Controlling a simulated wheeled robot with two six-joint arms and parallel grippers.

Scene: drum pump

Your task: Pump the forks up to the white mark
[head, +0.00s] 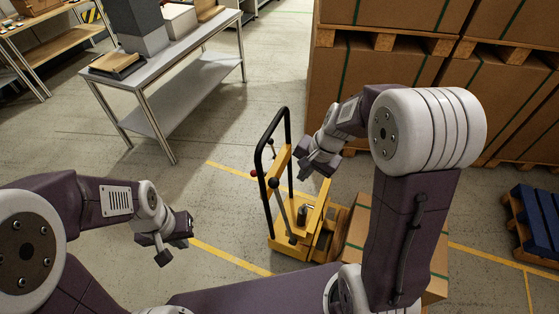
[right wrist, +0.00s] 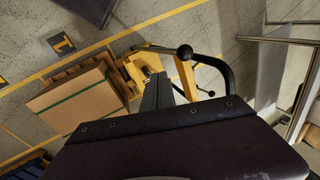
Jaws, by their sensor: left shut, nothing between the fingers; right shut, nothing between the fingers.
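The yellow stacker (head: 298,240) stands on the floor in the middle of the head view, with a black hoop handle (head: 261,150). A black lever with a ball knob (head: 273,183) rises in front of its mast; a ball knob (right wrist: 184,51) on a dark rod also shows in the right wrist view. My right gripper (head: 318,168) is shut and empty, above and beside the mast, right of the hoop. My left gripper (head: 172,250) is shut and empty over bare floor, left of the stacker. The forks and white mark cannot be made out.
A carton (right wrist: 75,100) with a green strap lies beside the stacker, partly behind my right arm in the head view. Stacked cartons on pallets (head: 370,75) stand behind. A grey table (head: 190,50) stands at the back left. A blue pallet (head: 538,222) lies right.

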